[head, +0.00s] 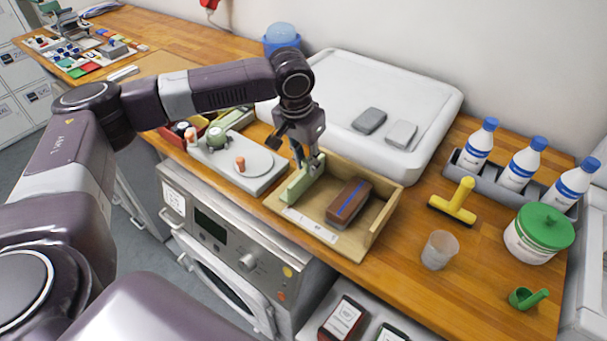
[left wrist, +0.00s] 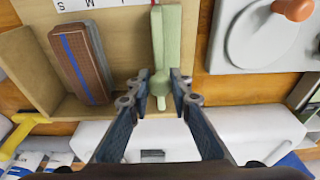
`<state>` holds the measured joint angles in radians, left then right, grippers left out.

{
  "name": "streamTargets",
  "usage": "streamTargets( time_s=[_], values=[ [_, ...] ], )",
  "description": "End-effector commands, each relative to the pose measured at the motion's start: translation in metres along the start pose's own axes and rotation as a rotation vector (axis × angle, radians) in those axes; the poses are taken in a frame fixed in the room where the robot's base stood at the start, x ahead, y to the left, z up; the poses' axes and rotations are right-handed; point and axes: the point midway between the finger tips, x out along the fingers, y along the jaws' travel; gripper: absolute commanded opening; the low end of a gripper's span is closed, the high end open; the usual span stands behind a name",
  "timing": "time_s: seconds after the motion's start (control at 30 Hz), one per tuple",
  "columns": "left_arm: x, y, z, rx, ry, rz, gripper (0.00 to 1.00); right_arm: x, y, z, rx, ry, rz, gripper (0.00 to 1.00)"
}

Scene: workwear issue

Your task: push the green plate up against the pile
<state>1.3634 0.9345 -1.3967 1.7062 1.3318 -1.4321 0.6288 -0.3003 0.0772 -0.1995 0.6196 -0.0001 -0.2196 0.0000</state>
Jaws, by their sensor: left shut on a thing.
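The green plate (head: 301,181) stands upright along the left side of a light wooden tray (head: 377,233). The pile (head: 348,202), brown with a blue stripe, lies in the middle of the tray. Bare tray floor shows between plate and pile. My left gripper (head: 309,163) is shut on the green plate from above. In the left wrist view the fingers (left wrist: 160,92) close on the plate (left wrist: 167,38), and the pile (left wrist: 80,62) lies to its left, apart from it. My right gripper is not in view.
A grey device with a round disc (head: 255,162) stands just left of the tray. A large white tray (head: 410,90) with two grey blocks lies behind. To the right are a yellow T-shaped tool (head: 455,201), a clear cup (head: 440,250), white bottles and a green-lidded tub (head: 540,232).

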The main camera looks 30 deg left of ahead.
Motion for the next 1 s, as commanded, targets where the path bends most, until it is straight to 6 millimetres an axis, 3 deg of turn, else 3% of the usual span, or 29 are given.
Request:
streamTargets(
  time_s=[1.0],
  values=[
    [-0.002, 0.073, 0.001, 0.003, -0.003, 0.003, 0.07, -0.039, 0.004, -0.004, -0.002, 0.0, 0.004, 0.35]
  ],
)
